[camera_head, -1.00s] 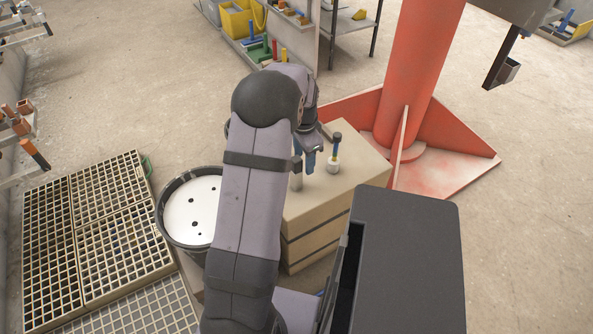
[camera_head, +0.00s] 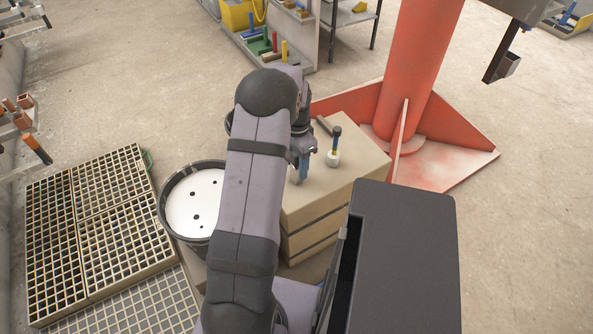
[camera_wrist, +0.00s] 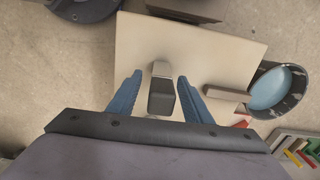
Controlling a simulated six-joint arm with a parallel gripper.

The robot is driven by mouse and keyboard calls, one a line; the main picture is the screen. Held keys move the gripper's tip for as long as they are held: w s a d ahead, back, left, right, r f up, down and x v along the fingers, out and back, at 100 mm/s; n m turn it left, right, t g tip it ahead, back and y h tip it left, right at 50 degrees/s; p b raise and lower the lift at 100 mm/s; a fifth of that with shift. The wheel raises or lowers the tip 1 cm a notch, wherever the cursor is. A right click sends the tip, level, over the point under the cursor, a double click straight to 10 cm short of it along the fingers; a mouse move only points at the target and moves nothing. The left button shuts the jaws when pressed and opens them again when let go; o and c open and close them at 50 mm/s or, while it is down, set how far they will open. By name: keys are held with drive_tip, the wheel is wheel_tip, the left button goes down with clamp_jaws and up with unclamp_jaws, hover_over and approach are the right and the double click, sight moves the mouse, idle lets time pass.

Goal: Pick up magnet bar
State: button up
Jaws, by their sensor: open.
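In the wrist view, a block with a dark end and a lighter grey end (camera_wrist: 161,91), which appears to be the magnet bar, stands on the beige box top (camera_wrist: 205,48). My gripper (camera_wrist: 158,88) is open with its blue fingers on either side of it, and a gap shows on both sides. In the head view my gripper (camera_head: 304,168) is low over the beige box (camera_head: 345,185), and a pale part of the block (camera_head: 294,175) shows beside the fingers. My arm hides part of the box.
A dark bar (camera_head: 324,125) lies near the box's back edge. A bucket (camera_head: 193,203) stands to the left. The orange column (camera_head: 420,75) is close behind on the right.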

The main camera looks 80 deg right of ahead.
sight(296, 172)
wheel_tip(296, 172, down, 4)
drive_tip(key=shift+w+f+b, duration=0.1)
drive_tip(key=shift+f+b, duration=0.05)
drive_tip(key=shift+b, duration=0.25)
clamp_jaws()
